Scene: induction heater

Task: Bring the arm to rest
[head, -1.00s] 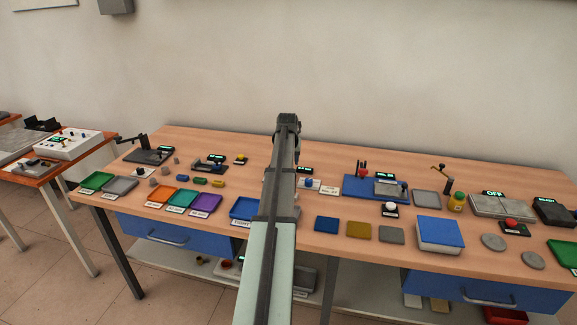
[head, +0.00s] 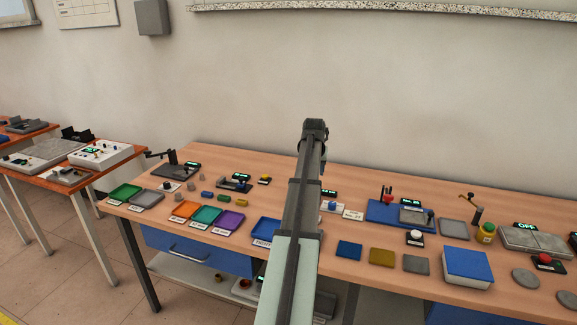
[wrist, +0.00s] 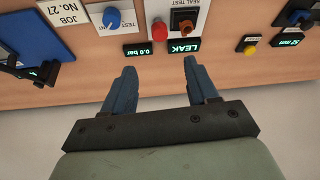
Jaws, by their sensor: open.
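My arm reaches up through the middle of the head view, over the front of the wooden workbench (head: 340,260). My gripper shows in the wrist view (wrist: 160,85), with two blue fingers wide apart and nothing between them. The fingers are above the far edge of the bench, near the "LEAK" display (wrist: 185,47) and the "0.0 bar" display (wrist: 146,49). No induction heater can be made out for certain.
Coloured trays (head: 205,215) stand at the bench's left. A blue fixture (head: 400,213), a blue box (head: 467,266) and grey plates (head: 535,241) stand at the right. A blue knob (wrist: 112,18) and a red knob (wrist: 158,30) are near the fingers. The wall is behind.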

